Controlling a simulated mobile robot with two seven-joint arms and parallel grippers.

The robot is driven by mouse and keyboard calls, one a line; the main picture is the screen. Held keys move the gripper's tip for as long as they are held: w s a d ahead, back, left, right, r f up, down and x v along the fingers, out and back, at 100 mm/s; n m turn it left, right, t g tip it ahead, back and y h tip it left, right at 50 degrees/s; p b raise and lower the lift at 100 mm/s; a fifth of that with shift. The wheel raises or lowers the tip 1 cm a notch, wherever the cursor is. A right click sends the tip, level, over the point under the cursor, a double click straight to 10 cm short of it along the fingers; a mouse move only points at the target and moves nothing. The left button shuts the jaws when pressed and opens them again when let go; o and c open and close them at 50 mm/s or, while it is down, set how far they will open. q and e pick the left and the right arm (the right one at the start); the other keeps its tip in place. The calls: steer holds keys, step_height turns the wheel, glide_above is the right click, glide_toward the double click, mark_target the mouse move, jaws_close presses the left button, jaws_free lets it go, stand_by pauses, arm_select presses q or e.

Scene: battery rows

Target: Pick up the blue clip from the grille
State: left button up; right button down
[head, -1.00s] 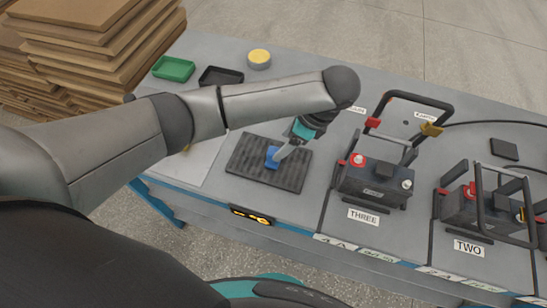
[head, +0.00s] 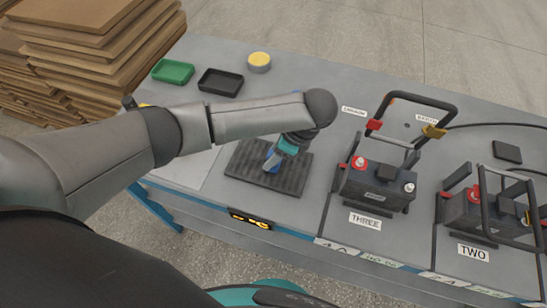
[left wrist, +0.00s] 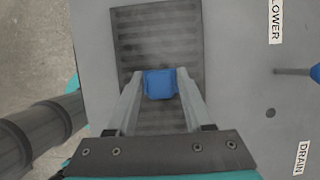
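The blue clip (head: 272,167) is at the dark ribbed grille (head: 240,174), small and partly covered by my left gripper (head: 275,160). In the left wrist view the blue clip (left wrist: 160,84) fills the space between the two grey fingertips of my left gripper (left wrist: 161,75). No gap shows on either side, so the fingers look shut on it. The grille (left wrist: 155,18) lies behind the clip. I cannot tell whether the clip still touches the grille. My right gripper is not in view.
A green tray (head: 173,71), a black tray (head: 220,81) and a yellow-topped tin (head: 259,61) stand at the back left. The battery marked THREE (head: 380,190) stands right of the grille, with a second battery (head: 470,210) further right. A blue-tipped tool (left wrist: 315,73) lies nearby.

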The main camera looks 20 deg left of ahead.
arm_select(q)
jaws_close()
stand_by(0.4)
